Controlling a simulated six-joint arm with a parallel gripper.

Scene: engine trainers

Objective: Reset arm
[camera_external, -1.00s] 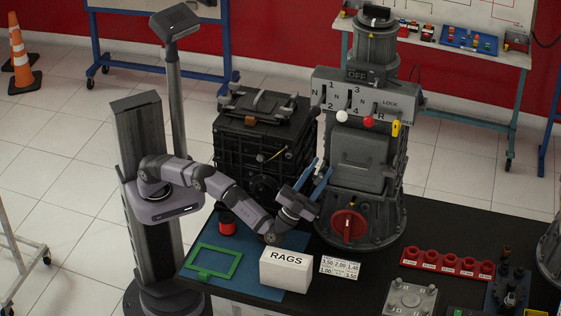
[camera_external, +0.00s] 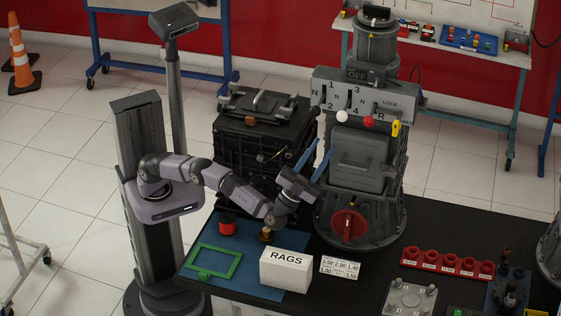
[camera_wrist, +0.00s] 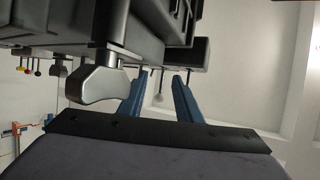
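My gripper (camera_external: 317,148) is raised above the table, between the black case and the grey engine trainer (camera_external: 362,165). Its two blue fingers point up and stand apart. In the wrist view, my gripper (camera_wrist: 159,80) is open with nothing held between the fingers. A small rod with a rounded end (camera_wrist: 158,99) shows in the gap, seemingly beyond them. Whether the fingers touch the trainer cannot be told.
The black case (camera_external: 255,135) stands left of the trainer. A grey knob (camera_wrist: 100,85) is close in the wrist view. A white RAGS box (camera_external: 286,270), green frame (camera_external: 214,262), red spool (camera_external: 227,224) and small brass piece (camera_external: 267,235) are below my arm.

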